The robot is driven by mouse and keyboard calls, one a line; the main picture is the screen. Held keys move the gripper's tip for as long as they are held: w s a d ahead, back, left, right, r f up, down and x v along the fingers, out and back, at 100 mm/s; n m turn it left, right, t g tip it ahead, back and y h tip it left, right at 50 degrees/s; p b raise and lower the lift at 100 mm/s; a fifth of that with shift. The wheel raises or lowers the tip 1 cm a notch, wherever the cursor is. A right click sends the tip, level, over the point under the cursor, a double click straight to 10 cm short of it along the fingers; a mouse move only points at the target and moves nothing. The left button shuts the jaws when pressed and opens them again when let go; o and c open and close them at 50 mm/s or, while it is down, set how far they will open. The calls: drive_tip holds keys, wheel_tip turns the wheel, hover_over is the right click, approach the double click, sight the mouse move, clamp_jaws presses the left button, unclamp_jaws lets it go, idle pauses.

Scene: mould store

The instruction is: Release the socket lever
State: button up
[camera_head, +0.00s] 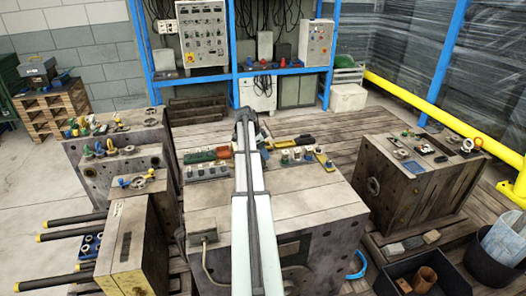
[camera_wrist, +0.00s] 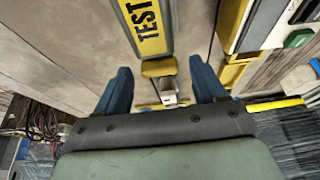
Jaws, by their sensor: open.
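In the wrist view, a long yellow part marked TEST (camera_wrist: 150,32) in a grey frame lies ahead of my gripper (camera_wrist: 163,84). A small yellow block and a pale metal piece (camera_wrist: 168,88) sit just below its near end, between my two blue fingers. The fingers are spread apart, one on each side, with visible gaps. I cannot tell for sure which of these parts is the socket lever. In the head view, my arm reaches over the middle mould block (camera_head: 318,190) and hides part of its connector row; the fingers are not clear there.
Red and green connectors (camera_head: 200,157) stand left of my arm, and several small sockets (camera_head: 298,155) with a yellow piece (camera_head: 325,161) stand right. A yellow-edged housing (camera_wrist: 240,30) is close on the right in the wrist view. The block's front top is mostly bare.

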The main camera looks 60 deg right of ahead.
drive_tip(key=c, duration=1.1)
drive_tip(key=shift+o, duration=0.2)
drive_tip(key=shift+s+d, duration=0.1)
drive_tip(key=shift+s+d+t+y, duration=0.75)
drive_tip(key=shift+d+t+y, duration=0.1)
drive_tip(key=shift+t+y, duration=0.25)
drive_tip(key=shift+s+d+f+t+y, duration=0.3)
drive_tip(key=shift+s+d+t+y, duration=0.45)
drive_tip(key=shift+t+y, duration=0.35)
drive_tip(key=shift+s+d+f, duration=0.55)
drive_tip(key=shift+s+f, duration=0.05)
drive_tip(key=shift+s, duration=0.1)
drive_tip(key=shift+d, duration=0.1)
